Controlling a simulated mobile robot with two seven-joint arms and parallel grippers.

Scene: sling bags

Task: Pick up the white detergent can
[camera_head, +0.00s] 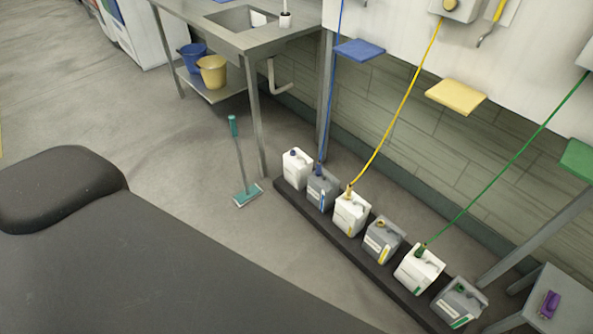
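Three white detergent cans stand in a row with grey cans on a low dark platform by the wall. One white can (297,169) with a blue cap is at the left end of the row. A second white can (351,213) has a yellow hose in its top. A third white can (419,268) has a green hose in its top. The frames do not show which white can the task means. Neither of my grippers is in view.
The dark platform (338,243) runs along the wall. A steel sink table (243,38) with blue and yellow buckets is behind.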

